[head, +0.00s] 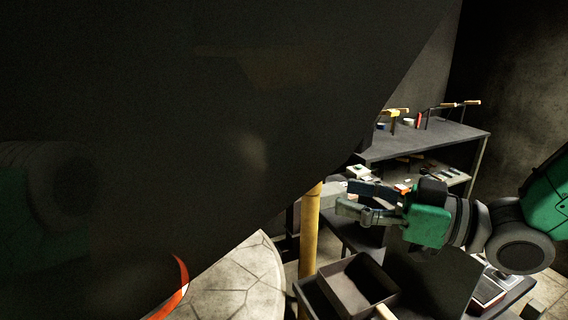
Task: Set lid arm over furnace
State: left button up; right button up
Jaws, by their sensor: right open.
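A very large dark surface (200,130) fills the left and upper middle of the head view, close to the camera; I cannot tell whether it is the lid or its arm. A yellow post (310,235) stands upright beside its lower right edge. Below is a pale, cracked round surface (240,285), possibly the furnace top, with an orange-red curved strip (181,285) at its left. The dark surface hides the rest. My right gripper (346,198) is open and empty, pointing left, just right of the post. My left arm shows only dimly at far left; its gripper is not visible.
A dark workbench (425,140) with tools stands at the back right, with small items on its lower shelf. A dark open box (358,285) with a light handle sits below my right gripper. A wall closes off the back.

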aim_at(276, 179)
jog(key=p+x, duration=0.1)
jog(key=x, duration=1.2)
jog(key=shift+p, duration=0.35)
jog(key=shift+w+a+f, duration=0.1)
jog(key=shift+w+a, duration=0.1)
jog(key=shift+w, duration=0.05)
jog(key=shift+d, duration=0.15)
grip_shut()
